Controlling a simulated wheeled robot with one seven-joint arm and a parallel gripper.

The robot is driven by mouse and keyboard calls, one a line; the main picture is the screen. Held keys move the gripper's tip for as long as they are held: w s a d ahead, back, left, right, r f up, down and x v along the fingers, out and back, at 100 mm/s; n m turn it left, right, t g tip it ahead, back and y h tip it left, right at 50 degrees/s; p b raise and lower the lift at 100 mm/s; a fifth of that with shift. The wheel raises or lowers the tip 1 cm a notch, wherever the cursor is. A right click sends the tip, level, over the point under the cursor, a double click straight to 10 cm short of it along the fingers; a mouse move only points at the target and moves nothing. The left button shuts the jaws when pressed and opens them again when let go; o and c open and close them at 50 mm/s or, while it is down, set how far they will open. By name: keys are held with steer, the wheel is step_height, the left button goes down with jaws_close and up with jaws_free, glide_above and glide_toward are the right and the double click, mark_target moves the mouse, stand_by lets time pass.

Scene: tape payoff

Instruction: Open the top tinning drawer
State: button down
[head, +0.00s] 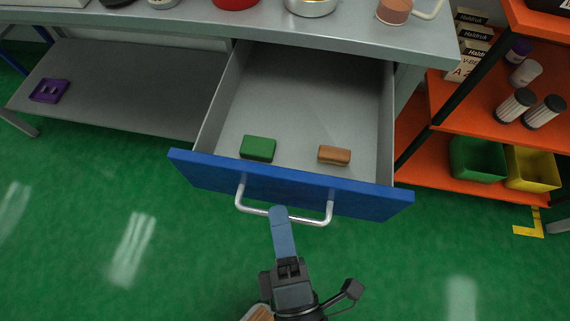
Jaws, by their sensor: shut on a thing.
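The top drawer (290,181) has a blue front and a grey inside, and it stands pulled well out from under the grey bench. Its silver bar handle (250,208) runs along the middle of the front. My gripper (279,212) is at the handle, with its blue finger over the bar, and is shut on it. The far finger and the exact grip are hidden. A green block (258,148) and a brown block (334,155) lie inside the drawer, near its front.
The bench top (190,30) carries several pots and cups at its back edge. A purple object (49,91) lies on the lower shelf (130,90) at left. An orange rack (475,105) with a green bin (477,158) and a yellow bin (532,168) stands at right. The green floor in front is clear.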

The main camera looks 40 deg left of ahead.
steer(key=shift+s+d, duration=0.15)
steer(key=shift+s, duration=0.05)
steer(key=c, duration=1.2)
jaws_free()
steer(key=v, duration=0.8)
